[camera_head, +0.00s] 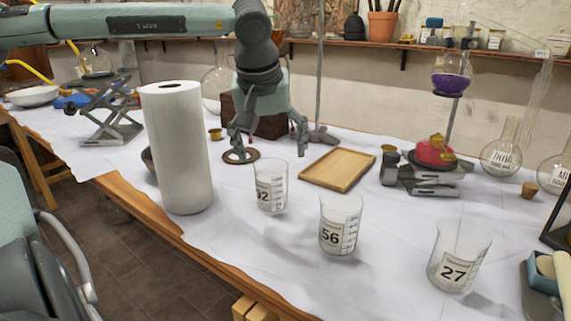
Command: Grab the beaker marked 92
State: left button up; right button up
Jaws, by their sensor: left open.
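Three clear glass beakers stand upright on the white-covered table. The beaker marked 92 (271,187) is the leftmost, its first digit partly turned from view. The beaker marked 56 (340,225) stands in the middle and the beaker marked 27 (459,257) is at the right front. My left gripper (268,152) points down with its fingers spread, open and empty. In the picture it is just above and behind the beaker marked 92, apart from it. Part of my other arm shows at the lower left, but its gripper cannot be made out.
A tall paper roll (178,150) stands left of the beaker marked 92. A wooden tray (338,168) lies to its right, behind the beaker marked 56. A burner stand with a purple flask (452,83) is farther right. The table's front edge (150,222) is near the roll.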

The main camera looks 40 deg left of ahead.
aim_at(272, 175)
pick_arm(q)
jog(key=shift+m+y, duration=0.3)
jog(key=x, duration=0.8)
jog(key=shift+s+a, duration=0.15)
jog(key=shift+s, duration=0.1)
pick_arm(e)
jog(key=shift+s+a+f, duration=0.1)
jog(key=shift+s+a, duration=0.6)
jog(key=shift+s, duration=0.1)
pick_arm(q)
jog(key=shift+c, duration=0.2)
jog(key=c, duration=1.2)
jog(key=shift+c, duration=0.2)
